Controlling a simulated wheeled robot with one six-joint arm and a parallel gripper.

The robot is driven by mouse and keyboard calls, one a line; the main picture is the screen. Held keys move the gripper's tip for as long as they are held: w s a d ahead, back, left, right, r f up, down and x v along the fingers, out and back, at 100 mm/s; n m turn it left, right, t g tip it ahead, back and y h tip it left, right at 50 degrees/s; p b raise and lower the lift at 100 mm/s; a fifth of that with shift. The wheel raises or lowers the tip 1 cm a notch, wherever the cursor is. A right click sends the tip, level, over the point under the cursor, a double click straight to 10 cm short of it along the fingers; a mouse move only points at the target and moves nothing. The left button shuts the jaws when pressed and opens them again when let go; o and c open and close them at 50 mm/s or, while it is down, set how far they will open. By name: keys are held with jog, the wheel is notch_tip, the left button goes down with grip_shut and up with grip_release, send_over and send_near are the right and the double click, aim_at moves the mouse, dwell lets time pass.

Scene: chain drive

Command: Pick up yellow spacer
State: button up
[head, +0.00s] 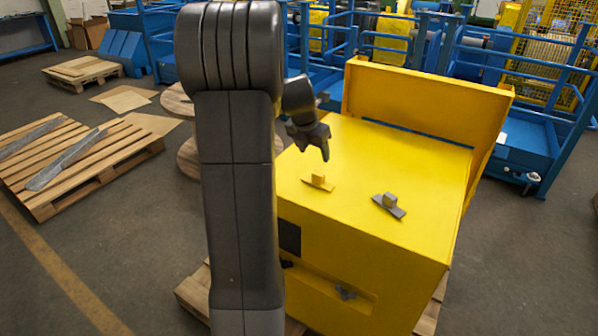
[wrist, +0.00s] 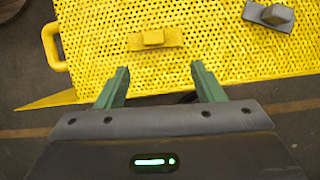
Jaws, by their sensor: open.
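The yellow spacer (head: 318,182) lies on the yellow top of the cabinet (head: 400,230), near its left edge in the head view. It is a flat strip with a small raised block in the middle. In the wrist view the spacer (wrist: 154,38) is ahead of my gripper (wrist: 160,78), between the lines of the two green fingers. My gripper also shows in the head view (head: 325,155), above and close to the spacer. Its fingers are apart with nothing between them.
A grey part (head: 389,205) of similar shape lies to the right on the same top; it also shows in the wrist view (wrist: 270,15). A raised yellow panel (head: 425,100) stands along the back. The top between the two parts is clear.

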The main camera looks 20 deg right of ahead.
aim_at(317, 174)
jog(key=x, duration=0.8)
jog(key=shift+w+f+p, duration=0.25)
jog(key=shift+w+p, duration=0.05)
jog(key=shift+p, duration=0.05)
jog(key=shift+w+a+p+x, duration=0.15)
jog(key=shift+p+x, duration=0.1)
jog(key=shift+x, duration=1.05)
jog(key=shift+w+a+p+x, duration=0.15)
jog(key=shift+p+x, duration=0.1)
jog(key=shift+x, duration=1.1)
jog(key=shift+s, duration=0.1)
jog(key=c, duration=1.1)
